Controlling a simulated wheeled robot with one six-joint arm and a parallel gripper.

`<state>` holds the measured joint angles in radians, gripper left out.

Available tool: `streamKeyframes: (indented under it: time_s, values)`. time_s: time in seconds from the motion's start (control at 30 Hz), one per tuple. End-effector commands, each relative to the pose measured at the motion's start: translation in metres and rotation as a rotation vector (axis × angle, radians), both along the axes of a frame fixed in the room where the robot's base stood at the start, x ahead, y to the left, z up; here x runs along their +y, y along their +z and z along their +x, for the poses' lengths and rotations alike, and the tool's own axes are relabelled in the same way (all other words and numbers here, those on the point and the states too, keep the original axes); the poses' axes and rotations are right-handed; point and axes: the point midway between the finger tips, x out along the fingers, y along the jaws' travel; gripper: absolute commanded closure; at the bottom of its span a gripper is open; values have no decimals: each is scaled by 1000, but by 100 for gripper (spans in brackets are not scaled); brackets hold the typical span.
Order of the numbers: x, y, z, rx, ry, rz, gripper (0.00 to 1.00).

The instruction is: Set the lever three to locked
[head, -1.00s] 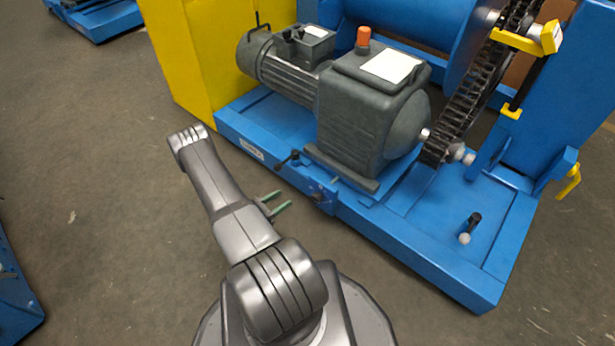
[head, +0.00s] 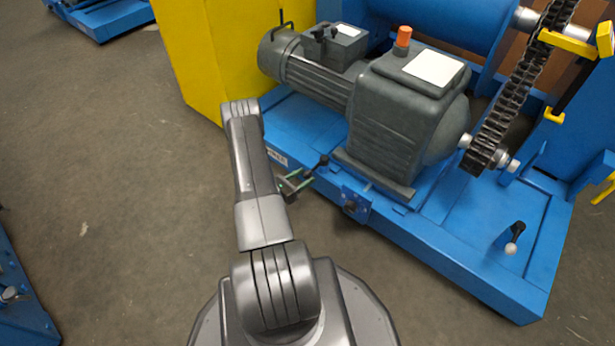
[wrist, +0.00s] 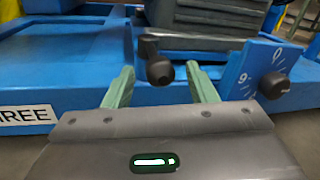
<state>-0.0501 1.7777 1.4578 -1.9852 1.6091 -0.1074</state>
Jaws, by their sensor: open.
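A black-knobbed lever (head: 321,163) stands out from the front edge of the blue base, to the right of a white label (head: 277,157). In the wrist view the label (wrist: 25,115) shows the letters "REE", its start cut off. My gripper (head: 297,184) is open close to this lever. In the wrist view the lever's round black knob (wrist: 160,71) lies between the two green fingers of my gripper (wrist: 159,76), with a gap on each side. I cannot tell how deep the knob sits between them. No locked marking is readable.
A blue dial plate (wrist: 255,72) with numbers and a black knob (wrist: 275,84) is close to the right. The grey gearbox (head: 400,120) stands behind. A white-balled lever (head: 511,247) is further right. Open floor (head: 120,200) lies left.

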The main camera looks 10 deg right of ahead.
Motion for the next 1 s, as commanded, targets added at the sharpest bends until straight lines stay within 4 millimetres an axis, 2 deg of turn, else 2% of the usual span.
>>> streamKeyframes:
  time_s: [0.2, 0.57, 0.83, 1.0]
  values:
    - [-18, -1, 9, -1, -1, 1, 48]
    - [-22, 0, 11, 0, 0, 0, 48]
    - [-22, 0, 11, 0, 0, 0, 99]
    - [-20, 0, 10, 0, -1, 1, 100]
